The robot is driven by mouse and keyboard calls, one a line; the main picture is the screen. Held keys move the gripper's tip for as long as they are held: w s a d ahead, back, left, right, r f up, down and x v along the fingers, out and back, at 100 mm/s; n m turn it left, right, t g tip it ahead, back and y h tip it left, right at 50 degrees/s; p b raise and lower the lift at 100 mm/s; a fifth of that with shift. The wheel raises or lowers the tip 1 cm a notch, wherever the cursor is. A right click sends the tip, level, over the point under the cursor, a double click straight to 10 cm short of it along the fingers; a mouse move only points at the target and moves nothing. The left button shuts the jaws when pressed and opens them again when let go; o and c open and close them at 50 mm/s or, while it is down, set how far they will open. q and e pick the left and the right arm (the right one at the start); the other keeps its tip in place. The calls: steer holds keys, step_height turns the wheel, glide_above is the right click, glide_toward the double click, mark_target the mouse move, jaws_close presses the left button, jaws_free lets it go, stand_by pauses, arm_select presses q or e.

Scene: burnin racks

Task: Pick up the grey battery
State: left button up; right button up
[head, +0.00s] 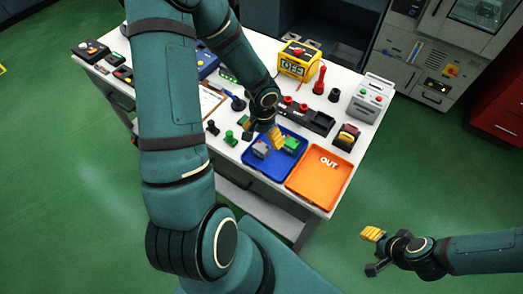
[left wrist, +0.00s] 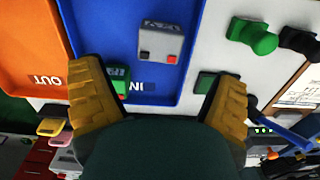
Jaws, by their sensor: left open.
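The grey battery (head: 262,149) lies in the blue tray (head: 250,164), near its left side in the head view. My left gripper (head: 263,136) is open over the back of the blue tray. In its wrist view the spread yellow fingers (left wrist: 160,80) are empty, and the battery lies beyond them, between their lines. My right gripper (head: 373,251) is open and empty, off the table at the lower right.
A green battery (head: 291,144) lies in the same tray, partly behind a finger in the left wrist view (left wrist: 118,78). The orange OUT tray (head: 318,181) is empty. A black holder (head: 305,117), green knobs (head: 230,138) and a yellow meter (head: 298,62) stand around.

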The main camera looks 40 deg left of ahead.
mark_target(262, 147)
arm_select(q)
steer(key=f, duration=0.1)
steer(key=f+b, duration=0.1)
steer(key=f, duration=0.1)
steer(key=s+f, duration=0.1)
steer(key=f, duration=0.1)
steer(key=shift+d, duration=0.1)
steer(key=shift+w, duration=0.1)
steer(key=c, duration=1.4)
